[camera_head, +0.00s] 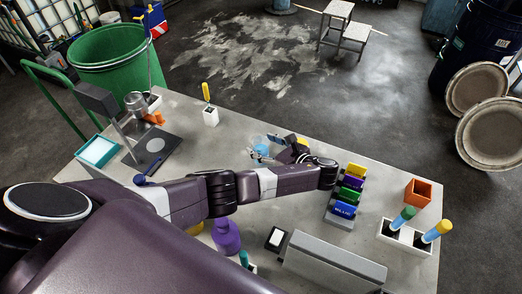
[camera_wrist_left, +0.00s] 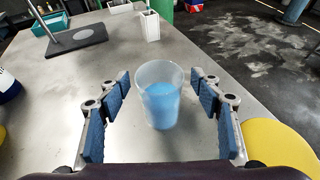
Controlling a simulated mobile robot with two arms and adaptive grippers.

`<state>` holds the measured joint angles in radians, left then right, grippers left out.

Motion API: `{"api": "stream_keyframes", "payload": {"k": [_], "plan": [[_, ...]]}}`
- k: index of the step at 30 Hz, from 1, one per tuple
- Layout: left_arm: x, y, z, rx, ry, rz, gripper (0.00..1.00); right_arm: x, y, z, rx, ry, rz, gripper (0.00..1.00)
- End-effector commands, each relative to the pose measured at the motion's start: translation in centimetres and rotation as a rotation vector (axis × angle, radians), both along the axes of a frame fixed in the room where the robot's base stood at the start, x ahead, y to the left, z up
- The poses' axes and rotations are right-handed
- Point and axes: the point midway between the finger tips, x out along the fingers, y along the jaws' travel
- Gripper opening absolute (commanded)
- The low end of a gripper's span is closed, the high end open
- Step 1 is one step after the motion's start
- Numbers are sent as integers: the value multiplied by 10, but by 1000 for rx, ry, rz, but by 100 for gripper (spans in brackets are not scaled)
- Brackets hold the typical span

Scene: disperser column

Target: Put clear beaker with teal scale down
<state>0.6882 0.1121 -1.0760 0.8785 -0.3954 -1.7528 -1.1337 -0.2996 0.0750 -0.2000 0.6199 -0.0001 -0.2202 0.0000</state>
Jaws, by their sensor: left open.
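A clear beaker (camera_wrist_left: 160,95) with blue contents stands upright on the grey table, between the spread fingers of my left gripper (camera_wrist_left: 160,110). Gaps show between the beaker and the blue finger pads on both sides. Its scale marks are too small to make out. In the head view the beaker (camera_head: 261,149) shows beside my left gripper (camera_head: 272,150), partly covered by it. My left gripper is open. My right gripper is in neither view.
A yellow round thing (camera_wrist_left: 275,145) lies close to the right finger. A stand with a dark base (camera_head: 155,146) and a white holder with a yellow-handled tool (camera_head: 210,115) are farther left. A rack of coloured blocks (camera_head: 348,195) stands right of the gripper.

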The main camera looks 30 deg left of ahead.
Motion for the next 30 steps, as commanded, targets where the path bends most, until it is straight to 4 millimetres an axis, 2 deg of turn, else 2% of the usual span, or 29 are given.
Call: {"api": "stream_keyframes", "payload": {"k": [3,10,24,30], "plan": [[3,9,-4,0,-1,1,59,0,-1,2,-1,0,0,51],[4,10,-5,-1,-1,-1,59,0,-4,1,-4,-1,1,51],[4,10,-5,0,-1,-1,8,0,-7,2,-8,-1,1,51],[4,10,-4,0,-1,-1,7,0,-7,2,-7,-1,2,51]]}}
